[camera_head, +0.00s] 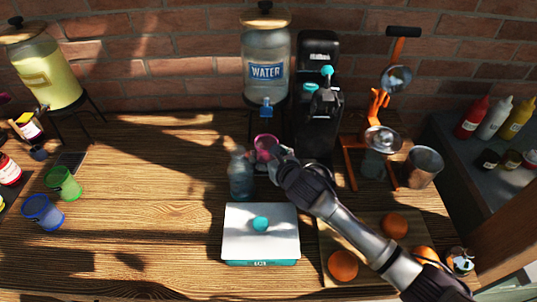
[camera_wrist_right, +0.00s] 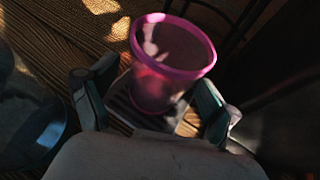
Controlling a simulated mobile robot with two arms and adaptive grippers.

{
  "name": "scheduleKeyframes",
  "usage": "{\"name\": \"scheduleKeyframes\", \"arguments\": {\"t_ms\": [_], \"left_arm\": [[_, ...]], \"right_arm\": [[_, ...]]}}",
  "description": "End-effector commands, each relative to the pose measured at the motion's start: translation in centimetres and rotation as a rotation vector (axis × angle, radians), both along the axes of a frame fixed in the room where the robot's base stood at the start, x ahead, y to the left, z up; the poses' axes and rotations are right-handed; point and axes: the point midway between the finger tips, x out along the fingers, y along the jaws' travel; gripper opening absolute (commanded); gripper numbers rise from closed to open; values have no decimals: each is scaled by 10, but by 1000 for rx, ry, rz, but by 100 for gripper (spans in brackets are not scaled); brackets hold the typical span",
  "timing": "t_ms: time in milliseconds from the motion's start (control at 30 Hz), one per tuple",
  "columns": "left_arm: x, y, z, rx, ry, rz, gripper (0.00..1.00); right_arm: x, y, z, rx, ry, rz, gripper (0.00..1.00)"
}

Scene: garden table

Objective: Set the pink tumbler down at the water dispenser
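The pink tumbler (camera_head: 265,147) stands upright below and slightly in front of the blue tap (camera_head: 266,107) of the water dispenser (camera_head: 266,55). In the right wrist view the tumbler (camera_wrist_right: 158,90) is empty and its base is over a dark, square-looking plate (camera_wrist_right: 125,105). My right gripper (camera_head: 277,160) comes in from the lower right, close to the tumbler. Its fingers (camera_wrist_right: 152,108) are apart on either side of the tumbler, with a visible gap on the left. Contact on the right is unclear. My left gripper is out of view.
A clear bottle (camera_head: 241,176) stands just left of the tumbler. A black machine (camera_head: 318,110) is close on the right, with an orange press (camera_head: 379,140) beyond it. The table's left middle is clear.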

Motion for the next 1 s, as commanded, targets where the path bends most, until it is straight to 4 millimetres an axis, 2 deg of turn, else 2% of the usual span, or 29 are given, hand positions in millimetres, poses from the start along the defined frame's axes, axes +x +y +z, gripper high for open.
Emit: {"name": "scheduleKeyframes", "arguments": {"t_ms": [267,367,800,1000], "left_arm": [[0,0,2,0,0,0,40],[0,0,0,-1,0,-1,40],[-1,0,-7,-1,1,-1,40],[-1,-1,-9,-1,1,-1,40]], "right_arm": [[0,0,4,2,0,0,88],[-9,-5,6,-1,-2,1,88],[-81,-37,38,0,0,1,88],[-98,-45,47,1,0,0,88]]}}
